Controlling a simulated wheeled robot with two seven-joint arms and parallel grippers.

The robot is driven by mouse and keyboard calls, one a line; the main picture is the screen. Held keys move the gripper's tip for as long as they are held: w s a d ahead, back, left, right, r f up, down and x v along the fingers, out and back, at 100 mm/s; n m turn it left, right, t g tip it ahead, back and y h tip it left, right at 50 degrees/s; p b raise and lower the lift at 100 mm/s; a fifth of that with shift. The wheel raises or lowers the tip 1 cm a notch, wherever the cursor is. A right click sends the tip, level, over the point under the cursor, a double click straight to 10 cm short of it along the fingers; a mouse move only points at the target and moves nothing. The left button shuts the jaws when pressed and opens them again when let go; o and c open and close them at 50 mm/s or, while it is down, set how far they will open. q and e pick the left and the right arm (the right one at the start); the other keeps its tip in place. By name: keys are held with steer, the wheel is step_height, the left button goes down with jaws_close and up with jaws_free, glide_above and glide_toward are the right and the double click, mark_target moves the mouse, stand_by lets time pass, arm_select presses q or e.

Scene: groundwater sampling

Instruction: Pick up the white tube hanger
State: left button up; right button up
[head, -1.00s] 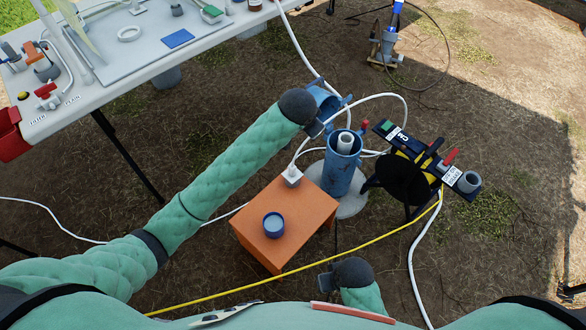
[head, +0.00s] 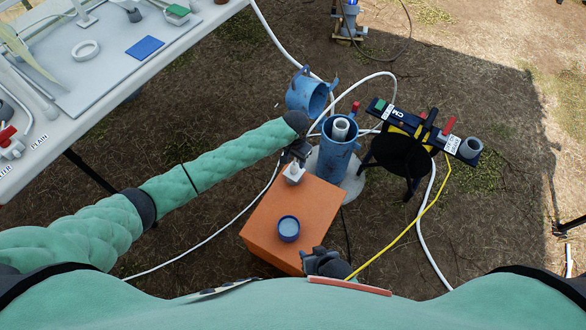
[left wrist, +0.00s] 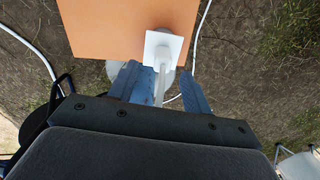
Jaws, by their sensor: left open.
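The white tube hanger (head: 293,175) is a small white block at the far left edge of the orange box (head: 300,203). In the left wrist view the hanger (left wrist: 163,46) shows as a white square plate with a white stem. My left gripper (head: 296,157) is just above and behind it. In the left wrist view the left gripper (left wrist: 160,88) is open, its two fingers apart on either side of the stem, and I see no grip on it. My right gripper (head: 318,258) is low by the box's near right corner; its finger gap is unclear.
A blue cap (head: 289,228) sits on the box. The blue well casing (head: 340,150) with its opened lid (head: 308,95) stands behind. A dark panel (head: 425,128) on a stand is at right. White tubing and a yellow line (head: 410,225) cross the ground. A white table (head: 60,125) is upper left.

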mark_target(294, 164)
arm_select(q)
steer(key=shift+d+n, duration=0.1)
steer(key=shift+n, duration=0.2)
steer(key=shift+f, duration=0.4)
steer(key=shift+w+f, duration=0.2)
steer(key=shift+f, duration=1.55)
steer(key=shift+w+f, duration=0.15)
steer(key=shift+f, duration=1.6)
jaws_close()
steer(key=shift+r, duration=0.15)
